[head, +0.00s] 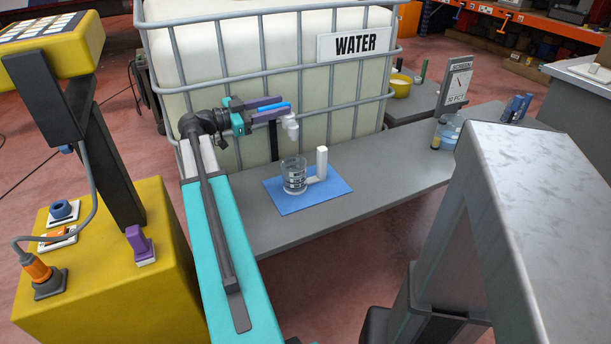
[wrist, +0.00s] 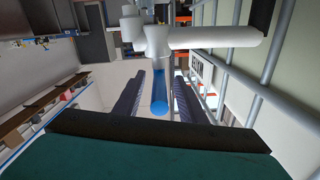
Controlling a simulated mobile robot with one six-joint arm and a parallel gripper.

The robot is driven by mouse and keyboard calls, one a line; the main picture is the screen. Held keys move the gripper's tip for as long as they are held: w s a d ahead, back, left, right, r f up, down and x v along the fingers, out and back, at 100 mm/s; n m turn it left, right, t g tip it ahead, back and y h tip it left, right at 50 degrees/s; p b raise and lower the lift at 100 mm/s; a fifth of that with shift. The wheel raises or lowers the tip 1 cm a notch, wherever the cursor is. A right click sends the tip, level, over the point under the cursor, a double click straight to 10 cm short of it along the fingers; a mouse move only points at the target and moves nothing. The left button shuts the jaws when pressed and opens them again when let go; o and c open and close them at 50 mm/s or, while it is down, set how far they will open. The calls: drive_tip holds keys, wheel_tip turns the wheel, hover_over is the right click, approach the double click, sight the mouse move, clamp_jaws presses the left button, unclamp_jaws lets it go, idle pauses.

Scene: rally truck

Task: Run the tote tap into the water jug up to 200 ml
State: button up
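The white water tote (head: 290,60) stands in a grey cage behind the bench. Its white tap (head: 290,127) sticks out at the front, with a blue lever (head: 272,106); the lever also shows in the wrist view (wrist: 160,95). My gripper (head: 268,108) is open, with one finger on each side of the lever and visible gaps between (wrist: 158,88). The clear water jug (head: 294,178), with dark markings and a white handle, stands upright on a blue mat (head: 335,190) below the tap. No stream shows at the spout. I cannot tell the water level in the jug.
The grey bench (head: 270,228) runs from under the mat to the right, with free room right of the jug. A yellow bowl (head: 400,86) sits on a surface behind.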

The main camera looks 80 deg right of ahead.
drive_tip(key=shift+w, duration=0.1)
drive_tip(key=b+v, duration=0.3)
drive_tip(key=v, duration=0.3)
drive_tip(key=shift+w+a, duration=0.2)
drive_tip(key=shift+a, duration=0.15)
idle(1.0)
drive_tip(key=shift+w, duration=0.1)
drive_tip(key=v, duration=0.7)
drive_tip(key=shift+a, duration=0.2)
idle(0.7)
